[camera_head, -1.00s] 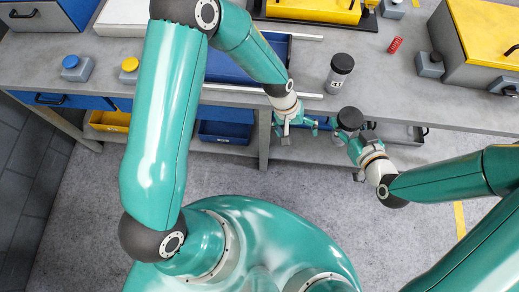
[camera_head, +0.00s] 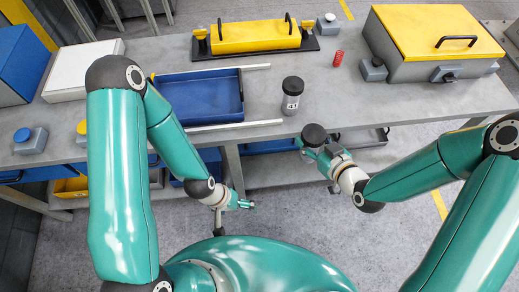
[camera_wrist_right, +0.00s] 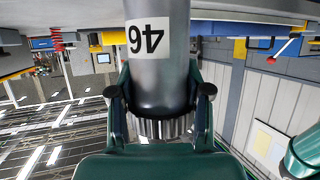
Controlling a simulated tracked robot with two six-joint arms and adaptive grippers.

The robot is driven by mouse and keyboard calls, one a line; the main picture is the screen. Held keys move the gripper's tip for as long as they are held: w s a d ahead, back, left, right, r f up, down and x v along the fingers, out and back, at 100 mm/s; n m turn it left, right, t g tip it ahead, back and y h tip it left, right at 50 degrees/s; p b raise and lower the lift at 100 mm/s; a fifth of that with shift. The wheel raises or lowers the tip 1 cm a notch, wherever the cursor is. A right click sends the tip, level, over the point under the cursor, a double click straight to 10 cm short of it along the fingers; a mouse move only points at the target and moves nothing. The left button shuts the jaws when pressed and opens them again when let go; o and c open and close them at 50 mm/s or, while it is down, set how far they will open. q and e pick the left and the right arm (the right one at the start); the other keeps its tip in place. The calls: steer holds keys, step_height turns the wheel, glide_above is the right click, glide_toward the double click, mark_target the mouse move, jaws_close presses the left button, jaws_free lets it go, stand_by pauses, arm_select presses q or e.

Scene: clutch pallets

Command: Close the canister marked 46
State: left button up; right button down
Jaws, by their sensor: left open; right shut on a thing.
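The canister marked 46 is a grey cylinder (camera_wrist_right: 155,85) in the right wrist view, its white label upside down there. My right gripper (camera_wrist_right: 158,108) is shut around it, and its upper end runs out of that picture. In the head view, a round black top (camera_head: 314,134) shows at my right gripper (camera_head: 325,152), in front of the bench edge. I cannot tell whether that top is a lid or an open mouth. My left gripper (camera_head: 240,204) is open and empty, low in front of the bench and apart from the canister.
Another dark-topped canister (camera_head: 291,97) with a white label stands on the grey bench (camera_head: 350,104). A blue tray (camera_head: 200,98) lies to its left. A red spring (camera_head: 338,58) and a yellow-lidded grey box (camera_head: 430,70) are to the right. Bench space around the standing canister is clear.

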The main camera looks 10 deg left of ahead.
steer(key=w+d+r+m+t+h, duration=0.1)
steer(key=w+d+m+h, duration=0.1)
steer(key=d+m+h, duration=0.2)
steer(key=w+d+r+m+t+h, duration=0.2)
steer(key=w+d+m+h, duration=0.1)
steer(key=d, duration=0.8)
steer(key=shift+r+m+h, duration=0.3)
steer(key=shift+m+h, duration=0.1)
steer(key=shift+h, duration=0.3)
